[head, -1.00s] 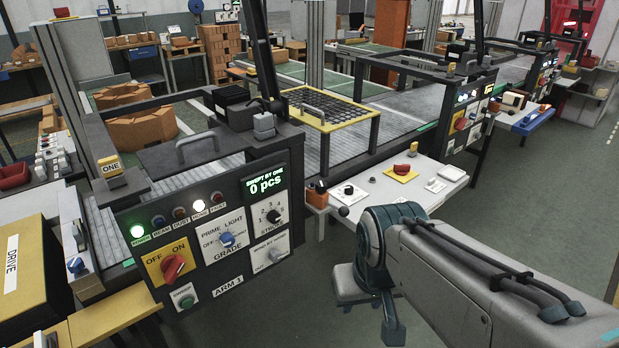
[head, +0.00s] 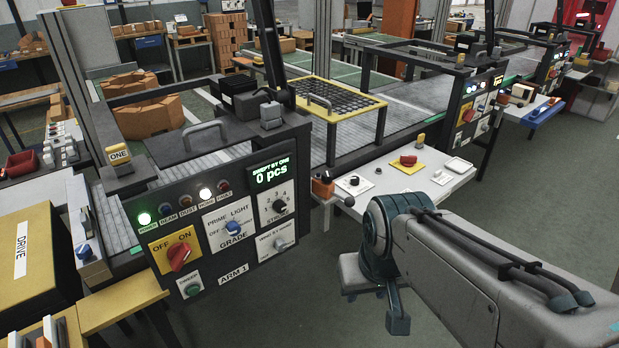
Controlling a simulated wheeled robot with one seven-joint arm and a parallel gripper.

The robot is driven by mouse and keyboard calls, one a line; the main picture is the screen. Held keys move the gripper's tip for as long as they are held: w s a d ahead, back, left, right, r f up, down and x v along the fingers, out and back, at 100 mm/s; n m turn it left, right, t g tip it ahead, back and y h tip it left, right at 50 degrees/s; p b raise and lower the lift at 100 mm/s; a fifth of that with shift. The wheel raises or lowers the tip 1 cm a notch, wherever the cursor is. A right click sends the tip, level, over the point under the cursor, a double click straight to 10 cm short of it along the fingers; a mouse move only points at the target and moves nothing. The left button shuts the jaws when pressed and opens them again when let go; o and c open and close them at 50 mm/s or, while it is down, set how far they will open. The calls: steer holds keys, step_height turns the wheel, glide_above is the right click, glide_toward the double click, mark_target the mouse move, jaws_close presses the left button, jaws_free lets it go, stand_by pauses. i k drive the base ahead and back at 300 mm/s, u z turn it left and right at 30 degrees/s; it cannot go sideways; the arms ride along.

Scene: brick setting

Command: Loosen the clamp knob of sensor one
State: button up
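A yellow block labelled ONE (head: 119,153) sits on a dark mount at the left end of the near machine, above its control panel. A clamp knob on it is too small to make out. The dark panel marked ARM 1 (head: 233,281) faces me, with a red OFF/ON switch (head: 180,257), a blue GRADE knob (head: 235,227) and a lit green counter reading 0 pcs. My arm (head: 480,255) reaches in from the right with its bent joint right of the panel, well away from the ONE block.
A yellow DRIVE box (head: 38,262) and a yellow ledge (head: 118,309) stand at the left. A white side table (head: 425,181) with a red button is behind my arm. Dark metal frames rise over the conveyor. Green floor is open at the right.

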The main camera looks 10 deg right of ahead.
mark_target(327, 177)
steer(key=k, duration=0.65)
steer(key=z, duration=1.4)
steer(key=i, duration=0.9)
steer(key=u, duration=1.25)
